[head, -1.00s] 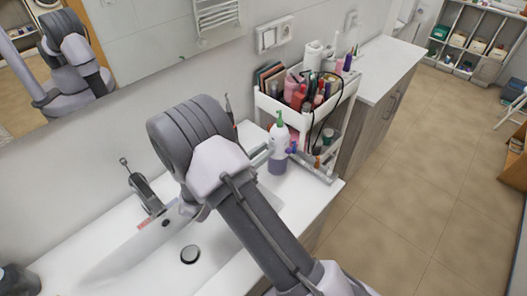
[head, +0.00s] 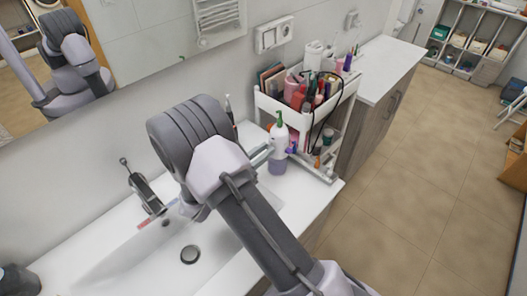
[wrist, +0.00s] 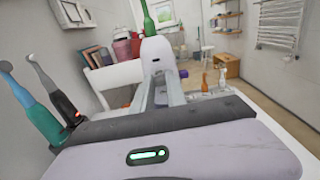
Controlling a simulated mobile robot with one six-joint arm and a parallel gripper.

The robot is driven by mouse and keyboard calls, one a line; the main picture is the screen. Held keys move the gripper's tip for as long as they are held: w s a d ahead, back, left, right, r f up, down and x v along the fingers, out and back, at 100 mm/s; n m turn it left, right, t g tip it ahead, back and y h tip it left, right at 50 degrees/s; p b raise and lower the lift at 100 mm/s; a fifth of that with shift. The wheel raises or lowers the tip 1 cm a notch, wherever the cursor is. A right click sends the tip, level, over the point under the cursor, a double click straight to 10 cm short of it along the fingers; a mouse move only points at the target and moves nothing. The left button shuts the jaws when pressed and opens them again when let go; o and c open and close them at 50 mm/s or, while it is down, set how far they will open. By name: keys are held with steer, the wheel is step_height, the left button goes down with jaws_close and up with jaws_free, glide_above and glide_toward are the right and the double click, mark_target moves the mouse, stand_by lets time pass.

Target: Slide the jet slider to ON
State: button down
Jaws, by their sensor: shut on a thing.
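A white device with a green top (head: 278,140) stands upright on the counter; its lower part is a translucent bluish purple. In the wrist view the white device (wrist: 156,52) is straight ahead, its green neck rising out of the top of the picture. My gripper (wrist: 158,82) reaches its two fingers to the device's front and is shut on it. In the head view my gripper (head: 264,153) meets the device from the left, partly hidden by my arm. Small dark marks show on the device's front between the fingers. The jet slider and its position cannot be made out.
A white cart (head: 320,108) full of bottles and tubes stands behind the device. A sink (head: 150,258) with a tap (head: 147,192) is at the left. Toothbrush-like handles (wrist: 35,105) stand close on the left in the wrist view. Two small bottles (wrist: 213,80) are at the right.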

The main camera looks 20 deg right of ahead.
steer(key=shift+f+b, duration=0.4)
steer(key=shift+f, duration=0.5)
steer(key=c, duration=1.3)
jaws_free()
steer(key=p+v, duration=0.2)
steer(key=v, duration=1.5)
steer(key=shift+s+a+p, duration=0.15)
steer(key=shift+a+p, duration=0.1)
steer(key=shift+p, duration=0.05)
